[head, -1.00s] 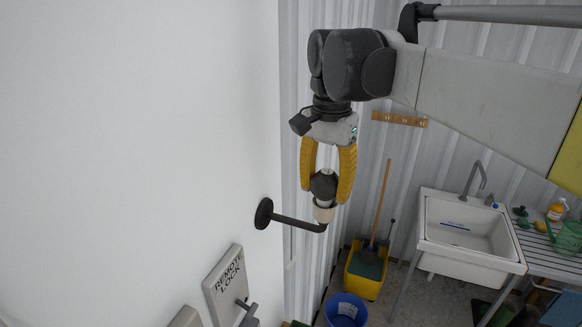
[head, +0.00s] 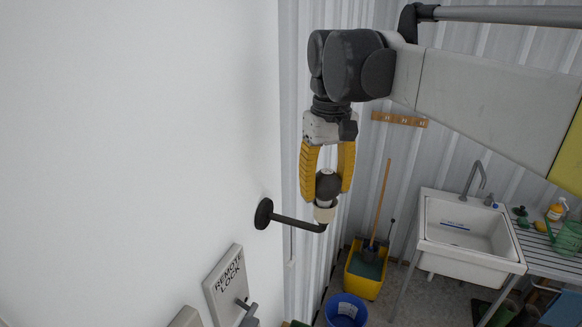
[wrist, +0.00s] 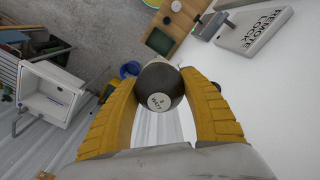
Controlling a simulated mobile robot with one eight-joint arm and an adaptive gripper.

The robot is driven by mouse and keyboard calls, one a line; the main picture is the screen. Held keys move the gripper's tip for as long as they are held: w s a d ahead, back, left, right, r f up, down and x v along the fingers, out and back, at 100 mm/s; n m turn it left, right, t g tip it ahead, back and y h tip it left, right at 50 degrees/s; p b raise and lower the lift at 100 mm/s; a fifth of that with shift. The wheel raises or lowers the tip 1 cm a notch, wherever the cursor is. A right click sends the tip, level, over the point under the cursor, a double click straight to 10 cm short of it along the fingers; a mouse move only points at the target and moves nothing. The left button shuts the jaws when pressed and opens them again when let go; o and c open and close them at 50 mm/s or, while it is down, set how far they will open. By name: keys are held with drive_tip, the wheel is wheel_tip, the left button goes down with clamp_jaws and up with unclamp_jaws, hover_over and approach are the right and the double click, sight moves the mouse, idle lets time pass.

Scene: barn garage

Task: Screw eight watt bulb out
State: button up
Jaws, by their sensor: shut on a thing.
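The bulb (head: 328,187) is a dark grey globe standing upright in a cream socket (head: 324,213) at the end of a black wall arm (head: 296,223). In the wrist view the bulb (wrist: 160,85) shows its top with a pale round label that seems to read "8 WATT". My gripper (head: 328,186) points down from above, its yellow fingers shut on the bulb from both sides. The bulb's base is hidden in or behind the socket, so I cannot tell how far its thread sits in.
A white wall with a "REMOTE LOCK" panel (head: 230,285) is close on the left. Below stand a blue bucket (head: 346,312) and a yellow mop bucket (head: 365,275). A white sink (head: 470,235) is at the right. The space right of the lamp is free.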

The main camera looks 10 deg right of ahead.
drive_tip(key=shift+n, duration=0.4)
drive_tip(key=o, duration=0.9)
wheel_tip(320, 180, up, 12)
drive_tip(key=shift+r, duration=0.1)
